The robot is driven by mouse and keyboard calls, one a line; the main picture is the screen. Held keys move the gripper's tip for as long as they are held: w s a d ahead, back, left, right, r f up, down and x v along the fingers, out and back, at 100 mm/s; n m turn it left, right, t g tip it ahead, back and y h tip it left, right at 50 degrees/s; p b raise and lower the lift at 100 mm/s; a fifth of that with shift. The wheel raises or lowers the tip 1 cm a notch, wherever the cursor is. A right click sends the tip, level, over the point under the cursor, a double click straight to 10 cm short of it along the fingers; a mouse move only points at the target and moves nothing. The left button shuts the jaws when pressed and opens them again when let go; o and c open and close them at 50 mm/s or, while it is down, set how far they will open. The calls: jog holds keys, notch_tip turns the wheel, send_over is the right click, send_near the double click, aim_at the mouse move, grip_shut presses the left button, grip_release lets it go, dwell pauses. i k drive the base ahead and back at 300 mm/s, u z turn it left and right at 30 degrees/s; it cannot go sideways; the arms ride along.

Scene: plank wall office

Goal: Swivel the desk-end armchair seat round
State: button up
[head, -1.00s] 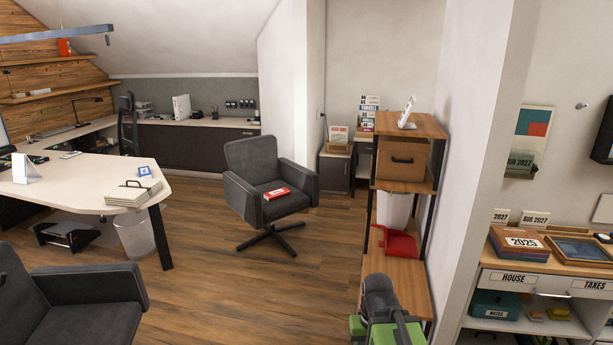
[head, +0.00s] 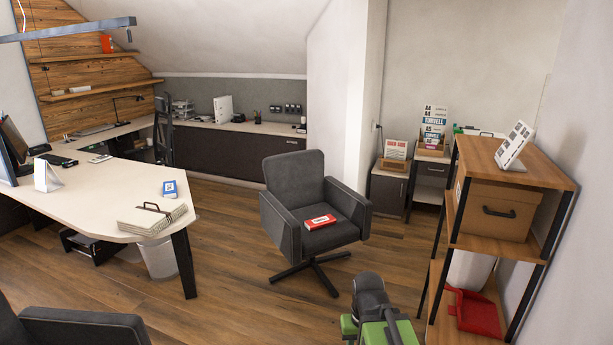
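The dark grey armchair (head: 297,190) stands on a star-shaped swivel base past the end of the desk. Its seat faces toward the lower right, with the backrest at the back left. A red box or book (head: 319,222) lies on the seat. My gripper (head: 377,330), green and grey, shows at the bottom edge, in front of the chair and apart from it. Its fingertips are not clearly visible, so its opening cannot be told.
The white desk (head: 100,190) is on the left, with a bin (head: 158,257) beneath it. Another dark armchair (head: 80,328) is at the lower left. A wooden shelf (head: 510,162) stands close on the right. Open floor (head: 235,290) lies before the armchair.

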aim_at(298, 192)
jog(key=u, duration=0.15)
jog(key=i, duration=2.35)
jog(key=z, duration=0.3)
jog(key=i, duration=1.95)
jog(key=z, duration=0.4)
